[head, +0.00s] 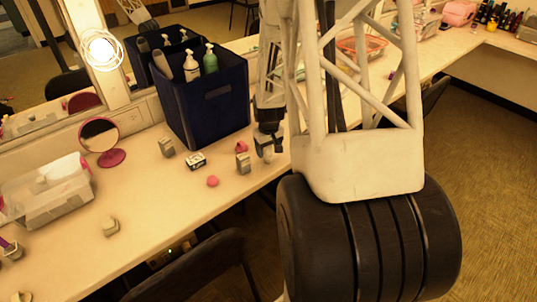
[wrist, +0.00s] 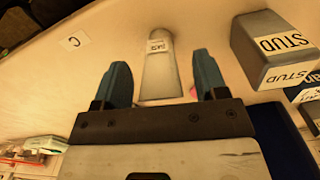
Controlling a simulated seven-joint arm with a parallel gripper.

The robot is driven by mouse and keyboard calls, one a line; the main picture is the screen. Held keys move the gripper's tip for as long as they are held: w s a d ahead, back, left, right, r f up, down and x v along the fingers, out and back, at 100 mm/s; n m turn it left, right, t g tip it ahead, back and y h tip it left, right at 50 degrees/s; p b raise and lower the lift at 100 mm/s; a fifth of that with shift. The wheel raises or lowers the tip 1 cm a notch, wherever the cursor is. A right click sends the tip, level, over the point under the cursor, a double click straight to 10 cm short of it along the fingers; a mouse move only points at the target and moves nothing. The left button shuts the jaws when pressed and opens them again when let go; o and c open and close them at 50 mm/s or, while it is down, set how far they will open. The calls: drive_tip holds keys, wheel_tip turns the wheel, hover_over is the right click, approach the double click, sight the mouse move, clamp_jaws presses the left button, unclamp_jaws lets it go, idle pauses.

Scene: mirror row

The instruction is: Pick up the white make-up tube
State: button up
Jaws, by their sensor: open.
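The white make-up tube (wrist: 158,72) shows in the wrist view as a pale, tapered tube with a small printed label. It lies between and just beyond the two blue-grey fingertips of my gripper (wrist: 161,82). The fingers are spread, with a visible gap on each side of the tube, and they do not grip it. In the head view my gripper (head: 268,146) is low over the front edge of the counter. I cannot clearly make out the tube there.
A grey box marked STUD (wrist: 268,50) stands right of the tube in the wrist view. In the head view, small boxes, a pink sponge (head: 212,181) and a navy bin (head: 205,105) stand left of my gripper. A round pink mirror (head: 99,135) is further left.

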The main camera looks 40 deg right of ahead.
drive_tip(key=shift+f, duration=0.1)
idle(0.5)
drive_tip(key=c, duration=1)
wheel_tip(320, 180, up, 2)
drive_tip(key=shift+s+a+r, duration=0.1)
drive_tip(key=shift+s+r, duration=0.15)
drive_tip(key=shift+r, duration=0.55)
drive_tip(key=s+a+r, duration=0.1)
drive_tip(key=s+a, duration=0.7)
drive_tip(key=s, duration=0.5)
drive_tip(key=shift+s+r, duration=0.15)
drive_tip(key=shift+r, duration=0.05)
